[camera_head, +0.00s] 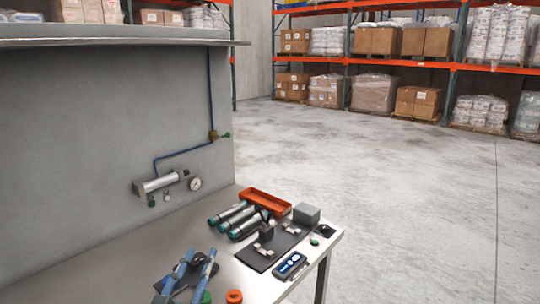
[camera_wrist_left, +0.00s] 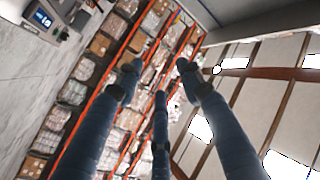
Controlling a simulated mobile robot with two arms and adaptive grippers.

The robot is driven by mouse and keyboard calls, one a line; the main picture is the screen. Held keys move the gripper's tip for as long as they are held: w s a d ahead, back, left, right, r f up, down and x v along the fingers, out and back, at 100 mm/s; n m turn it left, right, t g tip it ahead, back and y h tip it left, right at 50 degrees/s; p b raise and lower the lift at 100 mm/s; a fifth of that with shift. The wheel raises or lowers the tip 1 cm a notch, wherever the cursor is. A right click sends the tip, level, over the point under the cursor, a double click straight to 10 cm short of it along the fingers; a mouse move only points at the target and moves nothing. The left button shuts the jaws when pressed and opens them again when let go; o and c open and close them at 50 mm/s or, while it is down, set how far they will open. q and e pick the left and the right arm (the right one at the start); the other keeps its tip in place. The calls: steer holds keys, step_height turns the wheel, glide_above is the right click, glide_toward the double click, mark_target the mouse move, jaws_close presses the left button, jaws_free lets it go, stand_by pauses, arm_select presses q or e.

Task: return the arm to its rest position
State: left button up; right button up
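My left gripper (camera_head: 197,262) shows at the bottom of the head view, with blue fingers and dark tips, in front of the near part of the workbench. In the left wrist view its three fingers (camera_wrist_left: 159,72) are spread apart with nothing between them. That view looks past the fingers to the racks and the ceiling, tilted. Most of my left arm is out of the picture. My right gripper is in neither view.
The grey workbench (camera_head: 150,245) holds teal-ended cylinders (camera_head: 236,217), an orange tray (camera_head: 264,202), a black mat (camera_head: 262,258) with metal parts, a blue device (camera_head: 290,265) and an orange ring (camera_head: 234,296). A gauge (camera_head: 195,184) is on the wall panel. Floor to the right is clear.

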arm_select(q)
steer(key=s+a+f+n+g+y, duration=0.25)
steer(key=s+f, duration=0.25)
steer(key=f, duration=0.3)
steer(key=s+a+f+n+g+y, duration=0.1)
steer(key=s+a+f+g, duration=0.35)
steer(key=f, duration=0.45)
steer(key=s+d+f+g+h, duration=0.1)
steer(key=s+f+g, duration=0.4)
steer(key=s, duration=0.6)
steer(key=s+d+f+g, duration=0.1)
steer(key=s+f+g, duration=0.2)
steer(key=s+f, duration=0.5)
steer(key=s+f+g+b, duration=0.1)
steer(key=s+f, duration=0.1)
steer(key=f, duration=1.1)
steer(key=s+f+g+b, duration=0.1)
steer(key=s+f, duration=0.1)
steer(key=f, duration=1)
steer(key=s+a+f+g+b, duration=0.1)
steer(key=s+a+f+b, duration=0.1)
steer(key=s+f, duration=1.6)
steer(key=shift+a+f, duration=0.6)
steer(key=shift+f, duration=0.2)
